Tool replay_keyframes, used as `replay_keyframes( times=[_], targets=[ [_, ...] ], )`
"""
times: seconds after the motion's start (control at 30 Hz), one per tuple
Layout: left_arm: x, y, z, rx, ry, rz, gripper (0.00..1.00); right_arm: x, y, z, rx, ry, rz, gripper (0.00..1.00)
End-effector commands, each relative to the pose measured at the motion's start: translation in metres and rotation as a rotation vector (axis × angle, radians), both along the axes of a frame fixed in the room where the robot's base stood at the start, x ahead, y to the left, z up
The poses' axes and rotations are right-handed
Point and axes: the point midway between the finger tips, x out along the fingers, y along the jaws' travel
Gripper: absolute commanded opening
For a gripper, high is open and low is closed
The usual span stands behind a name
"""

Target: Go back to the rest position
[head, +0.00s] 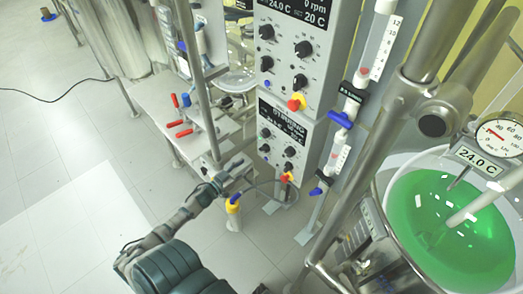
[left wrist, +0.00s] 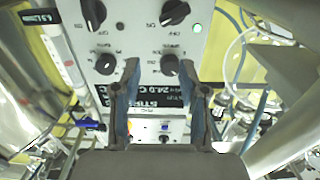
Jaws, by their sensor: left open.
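My left arm comes in from the bottom of the head view, and its gripper (head: 232,180) is in front of the lower control box (head: 300,150). In the left wrist view the two fingers of the left gripper (left wrist: 160,88) stand apart with nothing held between them. Behind the fingers is a grey panel with black knobs (left wrist: 170,65), which looks upside down there. I cannot tell whether a fingertip touches the panel. My right gripper is not in view.
A glass reactor with green liquid (head: 455,220) stands at the right, beside a metal post. An upper control box (head: 300,50) sits above the lower one. Red-handled valves (head: 182,115) are left of the boxes. The tiled floor (head: 60,150) at the left is mostly clear.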

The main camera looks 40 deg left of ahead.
Motion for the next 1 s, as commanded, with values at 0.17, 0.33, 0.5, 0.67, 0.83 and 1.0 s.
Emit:
replay_keyframes(
  times=[0.17, 0.33, 0.5, 0.67, 0.83, 1.0],
  targets=[
    [0.0, -0.001, 0.0, 0.001, 0.0, 0.0, 0.43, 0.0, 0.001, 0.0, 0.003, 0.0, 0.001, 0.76],
    [0.0, -0.003, 0.002, 0.004, 0.0, 0.0, 0.43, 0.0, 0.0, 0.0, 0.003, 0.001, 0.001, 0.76],
    [0.0, -0.005, 0.003, 0.006, -0.001, 0.0, 0.43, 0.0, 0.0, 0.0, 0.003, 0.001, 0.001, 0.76],
    [-0.008, -0.007, -0.031, 0.004, 0.082, 0.059, 0.43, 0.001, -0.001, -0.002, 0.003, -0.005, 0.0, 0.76],
    [-0.05, -0.036, -0.136, 0.035, 0.385, 0.193, 0.43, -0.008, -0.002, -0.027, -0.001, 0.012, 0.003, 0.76],
    [-0.124, -0.104, -0.238, 0.092, 0.778, 0.216, 0.43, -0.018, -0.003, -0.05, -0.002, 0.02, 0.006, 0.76]
  ],
)
